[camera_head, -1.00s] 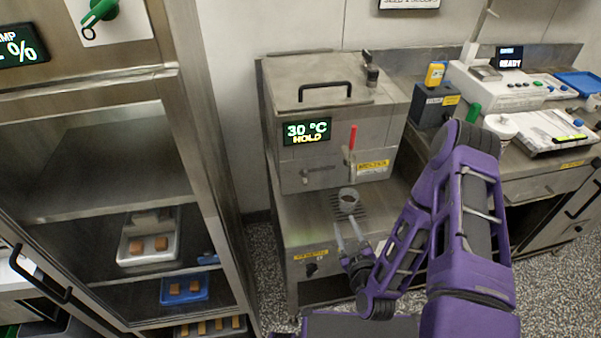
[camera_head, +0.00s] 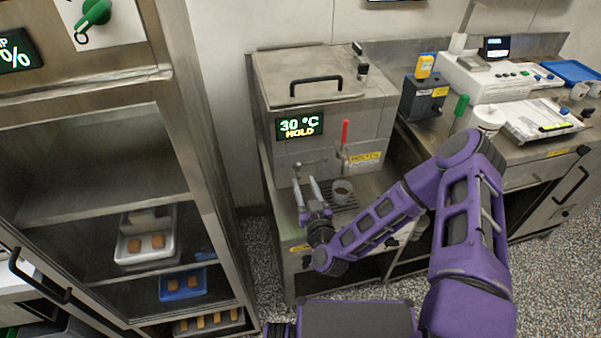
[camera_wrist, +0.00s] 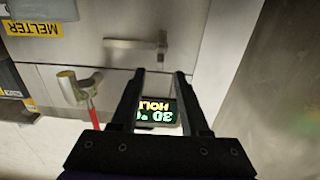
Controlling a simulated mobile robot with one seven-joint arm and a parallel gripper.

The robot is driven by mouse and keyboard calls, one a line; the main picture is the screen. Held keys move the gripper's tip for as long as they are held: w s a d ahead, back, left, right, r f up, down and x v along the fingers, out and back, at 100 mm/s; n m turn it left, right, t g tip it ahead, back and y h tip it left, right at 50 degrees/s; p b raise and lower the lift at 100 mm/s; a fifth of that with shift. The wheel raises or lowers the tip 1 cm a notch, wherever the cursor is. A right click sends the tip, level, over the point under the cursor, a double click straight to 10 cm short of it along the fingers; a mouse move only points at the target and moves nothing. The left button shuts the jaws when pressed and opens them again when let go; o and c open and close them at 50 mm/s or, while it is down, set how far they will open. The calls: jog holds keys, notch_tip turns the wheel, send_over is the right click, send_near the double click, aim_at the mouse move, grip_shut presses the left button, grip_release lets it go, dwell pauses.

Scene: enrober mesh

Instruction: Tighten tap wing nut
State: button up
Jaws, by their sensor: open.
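The melter (camera_head: 375,128) is a steel box with a tap (camera_head: 344,153) on its front, with a red lever pointing up. The tap and lever also show at the left of the upside-down wrist view (camera_wrist: 72,88). A small metal bar fitting (camera_head: 297,166) sits on the front, left of the tap; the wrist view shows it near top centre (camera_wrist: 137,44). I cannot make out which part is the wing nut. My gripper (camera_head: 305,181) is open and empty, its fingers in front of the lower front, near the bar fitting and left of the tap.
A cup (camera_head: 342,190) with dark contents stands on a drip grate below the tap, right of my fingers. The display (camera_head: 299,125) reads 30 °C HOLD. A steel rack (camera_head: 190,200) with trays stands close at left. A bench with instruments (camera_head: 500,85) is at right.

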aim_at(299, 170)
jog(key=x, duration=0.5)
grip_shut()
